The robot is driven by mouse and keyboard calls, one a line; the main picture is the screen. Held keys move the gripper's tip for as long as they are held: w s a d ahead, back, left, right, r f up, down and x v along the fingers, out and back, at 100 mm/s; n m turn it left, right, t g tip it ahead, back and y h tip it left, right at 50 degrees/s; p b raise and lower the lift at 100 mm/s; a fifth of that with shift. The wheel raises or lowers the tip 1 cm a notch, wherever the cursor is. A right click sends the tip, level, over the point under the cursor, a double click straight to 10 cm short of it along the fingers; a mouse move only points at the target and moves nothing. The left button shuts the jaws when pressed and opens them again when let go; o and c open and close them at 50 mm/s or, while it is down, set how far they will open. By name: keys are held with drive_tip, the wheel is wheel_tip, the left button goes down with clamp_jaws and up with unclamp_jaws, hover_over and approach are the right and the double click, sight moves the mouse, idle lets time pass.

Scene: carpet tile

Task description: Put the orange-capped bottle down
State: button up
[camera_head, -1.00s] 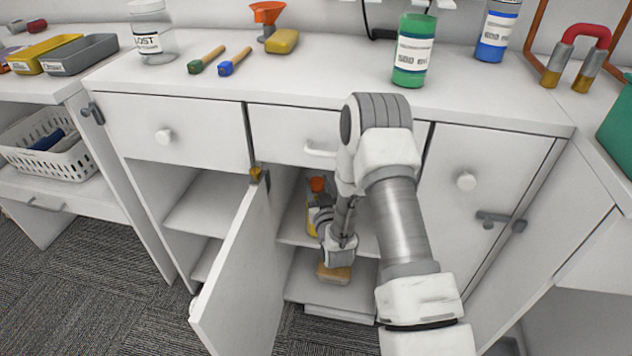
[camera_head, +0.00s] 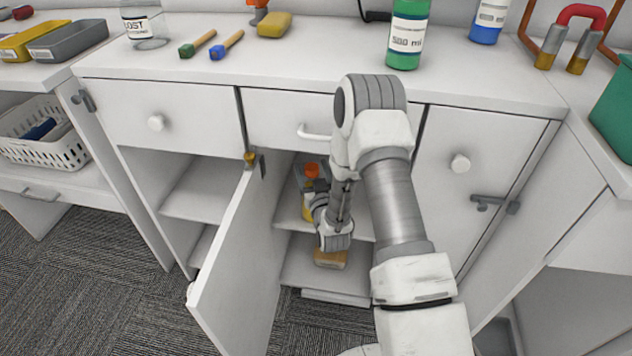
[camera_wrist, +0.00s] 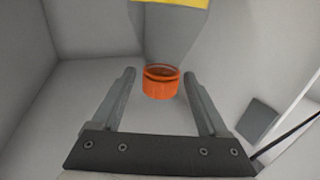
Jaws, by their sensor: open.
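The orange-capped bottle stands inside the open cabinet on the upper shelf. Its orange cap (camera_head: 311,170) and part of its yellow body (camera_head: 308,207) show in the head view; my gripper partly covers the rest. In the wrist view the orange cap (camera_wrist: 162,84) lies between my two fingers, with a gap on each side. The bottle's grey body and a yellow band show beyond it, cut by the top edge. My gripper (camera_wrist: 159,75) is open around the cap; it also shows inside the cabinet in the head view (camera_head: 314,188).
The cabinet door (camera_head: 232,265) stands open left of my arm. A tan block (camera_head: 330,259) lies on the lower shelf beneath my gripper. A drawer with a white handle (camera_head: 315,132) is above the opening. The counter holds a green bottle (camera_head: 408,35) and brushes.

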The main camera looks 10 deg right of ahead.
drive_tip(key=s+p, duration=0.2)
drive_tip(key=s, duration=0.9)
drive_tip(key=shift+s+p, duration=0.4)
